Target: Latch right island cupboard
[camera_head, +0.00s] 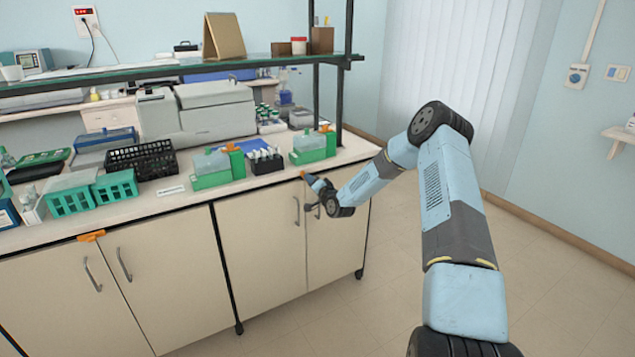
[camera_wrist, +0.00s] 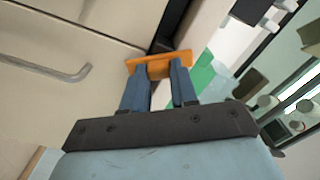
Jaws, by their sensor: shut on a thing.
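The right island cupboard has two cream doors, a left door (camera_head: 258,245) and a right door (camera_head: 336,240); both look closed. An orange latch (camera_head: 303,174) is at the top of their seam, under the worktop edge. My gripper (camera_head: 308,178) reaches it from the right. In the wrist view, the blue fingers of my gripper (camera_wrist: 160,70) are shut on the orange latch (camera_wrist: 158,62), one on each side of its raised part. I cannot tell whether the latch spans both doors.
The left cupboard has its own orange latch (camera_head: 91,236) and two handles. Green racks (camera_head: 314,148), a black basket (camera_head: 142,160) and a black rack (camera_head: 266,161) stand on the worktop (camera_head: 170,200). The floor (camera_head: 560,275) to the right is free.

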